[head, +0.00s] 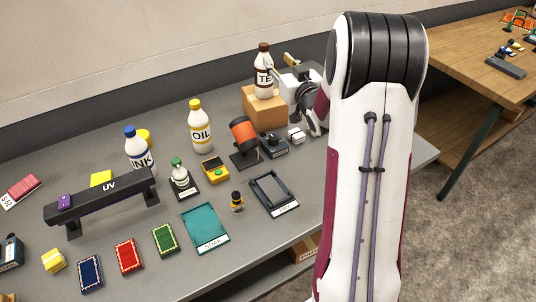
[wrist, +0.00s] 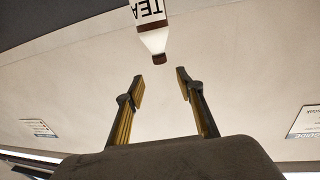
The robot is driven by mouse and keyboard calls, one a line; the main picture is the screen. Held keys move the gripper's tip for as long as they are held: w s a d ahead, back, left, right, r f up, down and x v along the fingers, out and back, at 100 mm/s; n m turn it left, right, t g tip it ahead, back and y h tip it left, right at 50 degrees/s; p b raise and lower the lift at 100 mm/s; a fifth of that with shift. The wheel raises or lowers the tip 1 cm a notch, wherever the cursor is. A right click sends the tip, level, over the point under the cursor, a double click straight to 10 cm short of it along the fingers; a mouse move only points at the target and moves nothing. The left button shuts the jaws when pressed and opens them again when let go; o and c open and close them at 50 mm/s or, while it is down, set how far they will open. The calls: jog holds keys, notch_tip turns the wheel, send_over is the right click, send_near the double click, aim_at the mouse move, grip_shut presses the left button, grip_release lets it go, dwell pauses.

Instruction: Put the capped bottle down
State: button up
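A white bottle marked TEA with a brown cap and shoulder (head: 263,75) stands upright on a tan box (head: 265,113) at the back of the grey table. In the wrist view the bottle (wrist: 152,32) appears upside down at the top edge, its cap beyond my fingertips. My gripper (wrist: 161,84) is open, with nothing between its two fingers. In the head view my gripper (head: 281,65) is just right of the bottle, partly hidden by my arm.
An orange drum on a stand (head: 244,138) is before the box. A UV bar (head: 102,194), a grey tray (head: 273,193) and a teal tray (head: 205,227) lie nearer.

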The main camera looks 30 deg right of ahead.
jog(key=s+a+r+g, duration=0.2)
jog(key=s+a+g, duration=0.1)
jog(key=s+a, duration=0.35)
jog(key=s+a+r+g, duration=0.3)
jog(key=s+a, duration=0.3)
jog(key=a, duration=0.1)
jog(key=s+a+f+g+y, duration=0.1)
jog(key=s+a+f+g, duration=0.1)
jog(key=s+a, duration=0.3)
jog(key=s+a+f+n+g+y, duration=0.1)
jog(key=s+a, duration=0.4)
jog(key=s, duration=0.9)
jog(key=s+a+f+g, duration=0.3)
jog(key=s+a, duration=0.2)
jog(key=s, duration=0.4)
jog(key=shift+s+a+f+n+y, duration=0.15)
jog(key=shift+s+a+n+y, duration=0.15)
jog(key=shift+s+n+y, duration=0.1)
